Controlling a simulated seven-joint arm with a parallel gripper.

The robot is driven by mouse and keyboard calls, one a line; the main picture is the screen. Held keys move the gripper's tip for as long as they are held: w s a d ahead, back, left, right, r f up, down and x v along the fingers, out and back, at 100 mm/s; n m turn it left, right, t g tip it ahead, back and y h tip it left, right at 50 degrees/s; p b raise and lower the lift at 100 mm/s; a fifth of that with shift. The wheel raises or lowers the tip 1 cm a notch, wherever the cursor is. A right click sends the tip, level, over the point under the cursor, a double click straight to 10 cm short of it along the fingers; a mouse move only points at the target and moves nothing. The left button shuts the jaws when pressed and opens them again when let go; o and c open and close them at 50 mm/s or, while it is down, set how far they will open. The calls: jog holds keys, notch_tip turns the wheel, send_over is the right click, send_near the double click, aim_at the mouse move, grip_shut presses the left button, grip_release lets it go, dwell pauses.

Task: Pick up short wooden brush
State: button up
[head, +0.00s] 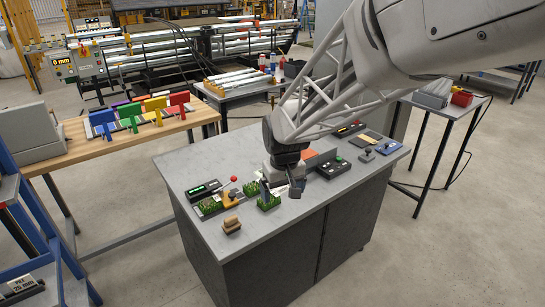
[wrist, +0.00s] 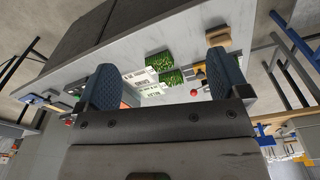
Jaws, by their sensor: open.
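The short wooden brush (head: 231,225) looks like a small tan block with a darker base. It lies on the grey bench top (head: 236,247) near the front-left edge in the head view. In the wrist view the brush (wrist: 218,38) shows at the upper right, beside and partly behind the right finger. My gripper (head: 283,187) is over the middle of the bench, to the right of the brush and apart from it. In the wrist view my gripper (wrist: 163,80) has its two blue-grey fingers wide apart with nothing held between them.
Green turf pieces (head: 268,202) stand close to my gripper, between it and the brush. A black device with a green display (head: 205,189) and a red ball (head: 233,179) are farther back. A black control box (head: 333,168) lies to the right. The front-right bench top is clear.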

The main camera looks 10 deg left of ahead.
aim_at(231, 217)
jog(key=w+a+f+n, duration=0.1)
jog(key=a+f, duration=0.3)
jog(key=a, duration=0.1)
jog(key=w+a+f+n, duration=0.1)
jog(key=a+f, duration=0.3)
jog(key=a, duration=0.2)
jog(key=w+a+f, duration=0.2)
jog(key=a+f, duration=0.2)
jog(key=a, duration=0.1)
jog(key=shift+w+a+n+g, duration=0.1)
jog(key=shift+a+n+g, duration=0.3)
jog(key=shift+f, duration=1.25)
jog(key=shift+a+f, duration=0.1)
jog(key=shift+f, duration=2.5)
jog(key=c, duration=1.1)
jog(key=shift+o, duration=0.2)
